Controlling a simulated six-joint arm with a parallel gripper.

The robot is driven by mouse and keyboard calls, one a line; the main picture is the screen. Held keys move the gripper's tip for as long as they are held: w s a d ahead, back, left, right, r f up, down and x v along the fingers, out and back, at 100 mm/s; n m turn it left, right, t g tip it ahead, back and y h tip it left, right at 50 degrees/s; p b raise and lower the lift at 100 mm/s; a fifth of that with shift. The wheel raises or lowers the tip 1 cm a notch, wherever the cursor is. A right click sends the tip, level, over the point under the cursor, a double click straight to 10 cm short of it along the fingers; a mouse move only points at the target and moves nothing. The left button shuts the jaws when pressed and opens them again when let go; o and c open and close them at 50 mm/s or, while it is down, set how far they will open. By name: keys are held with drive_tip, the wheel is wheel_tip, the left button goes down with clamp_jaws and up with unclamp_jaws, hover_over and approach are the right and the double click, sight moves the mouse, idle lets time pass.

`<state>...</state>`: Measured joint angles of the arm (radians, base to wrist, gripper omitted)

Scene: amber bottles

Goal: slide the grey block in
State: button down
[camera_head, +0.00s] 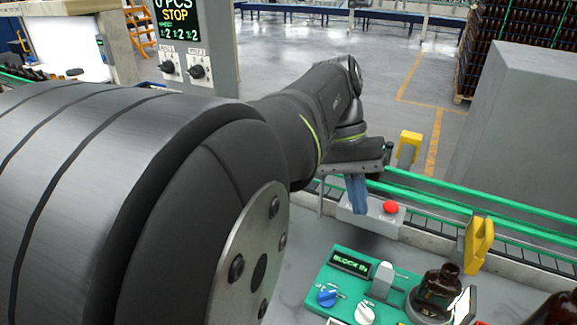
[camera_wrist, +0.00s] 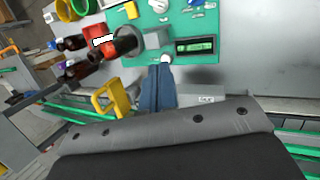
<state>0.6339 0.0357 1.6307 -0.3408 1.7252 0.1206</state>
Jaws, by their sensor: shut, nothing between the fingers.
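The grey block (camera_head: 382,281) sits on the green panel (camera_head: 340,255), left of a brown bottle (camera_head: 441,292) upright in a dark round holder. The panel's display (camera_head: 351,262) reads "BLOCK IN". In the wrist view the block (camera_wrist: 157,38) lies between the bottle (camera_wrist: 126,42) and the display (camera_wrist: 195,46). I cannot tell whether the block touches the bottle's holder. My gripper (camera_head: 358,208) has blue fingers, closed together and empty, above and behind the panel near a grey button box. Its fingers (camera_wrist: 163,70) point toward the panel in the wrist view.
A red button (camera_head: 390,207) on the grey box is close beside my fingers. A blue knob (camera_head: 327,297) and a white knob (camera_head: 364,314) stand on the panel's near part. A yellow bracket (camera_head: 478,245) rises at the right. A green-railed conveyor (camera_head: 450,205) runs behind.

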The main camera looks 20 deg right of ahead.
sight(386, 274)
drive_tip(key=w+a+f+n+g+h, duration=0.1)
drive_tip(key=w+a+f+n+h, duration=0.2)
drive_tip(key=n, duration=0.6)
drive_tip(key=w+a+f+n+g+h, duration=0.1)
drive_tip(key=a+f+n+h, duration=0.2)
drive_tip(key=n, duration=0.6)
drive_tip(key=shift+y, duration=0.5)
drive_tip(key=x, duration=1.1)
drive_tip(key=shift+w+a+f, duration=0.25)
drive_tip(key=shift+a+f, duration=0.05)
drive_tip(key=shift+f, duration=0.15)
drive_tip(key=shift+s+d+r, duration=0.15)
drive_tip(key=shift+s+d, duration=0.55)
drive_tip(key=shift+d, duration=0.05)
drive_tip(key=shift+s+d, duration=0.5)
drive_tip(key=shift+d, duration=0.05)
drive_tip(key=shift+s+d, duration=0.1)
drive_tip(key=shift+s+d, duration=1.35)
drive_tip(key=shift+s, duration=0.1)
